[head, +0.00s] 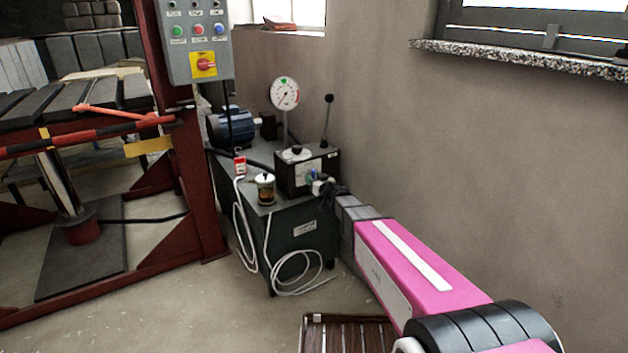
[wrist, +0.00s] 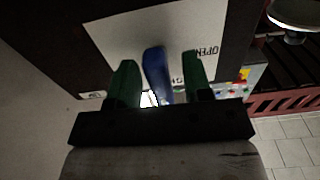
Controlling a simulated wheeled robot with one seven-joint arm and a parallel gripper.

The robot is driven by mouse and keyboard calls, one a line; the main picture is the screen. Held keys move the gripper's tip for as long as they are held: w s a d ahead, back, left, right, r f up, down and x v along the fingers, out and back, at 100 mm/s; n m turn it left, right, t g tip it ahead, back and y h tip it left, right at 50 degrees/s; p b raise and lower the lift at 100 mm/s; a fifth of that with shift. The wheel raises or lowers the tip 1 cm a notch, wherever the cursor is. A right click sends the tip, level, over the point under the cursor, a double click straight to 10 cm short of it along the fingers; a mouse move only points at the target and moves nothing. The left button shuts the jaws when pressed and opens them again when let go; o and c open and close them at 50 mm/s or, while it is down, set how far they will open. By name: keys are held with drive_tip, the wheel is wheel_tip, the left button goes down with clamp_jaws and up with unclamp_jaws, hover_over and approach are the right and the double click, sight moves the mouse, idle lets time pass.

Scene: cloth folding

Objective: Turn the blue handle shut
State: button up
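The blue handle (wrist: 157,75) stands between the two green fingers of my gripper (wrist: 160,82) in the wrist view. A gap shows on each side of it, narrower on the left. The fingers are open. A white plate (wrist: 125,38) lies behind the handle, with the word OPEN to its right. More lettering by the handle is partly hidden. In the head view the handle (head: 313,176) is a small blue spot on the front of the dark box (head: 325,165). My gripper (head: 322,188) is at the box front there, too small to read.
The box sits on a green-grey cabinet (head: 290,235) with a gauge (head: 285,93), a blue motor (head: 232,128), a jar (head: 265,189) and an upright lever (head: 327,120). White hoses (head: 300,275) hang in front. A red press frame (head: 195,180) stands left; a wall is right.

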drive_tip(key=shift+s, duration=0.1)
drive_tip(key=v, duration=1)
drive_tip(key=shift+s+d, duration=0.25)
drive_tip(key=s+d+f+m+g+h, duration=0.2)
drive_tip(key=s+d+f+m+h, duration=0.1)
drive_tip(key=d+h, duration=0.35)
drive_tip(key=s+d+f+m+g+h, duration=0.25)
drive_tip(key=d+h, duration=0.25)
drive_tip(key=d, duration=0.3)
drive_tip(key=s+d+f+g, duration=0.1)
drive_tip(key=s+g, duration=0.4)
drive_tip(key=s, duration=0.4)
drive_tip(key=s+d+f+m+g+y, duration=0.1)
drive_tip(key=s+g, duration=0.4)
drive_tip(key=s, duration=0.5)
drive_tip(key=shift+s+d+f, duration=0.3)
drive_tip(key=shift+s+f, duration=0.05)
drive_tip(key=shift+f, duration=0.45)
drive_tip(key=shift+g+y, duration=0.25)
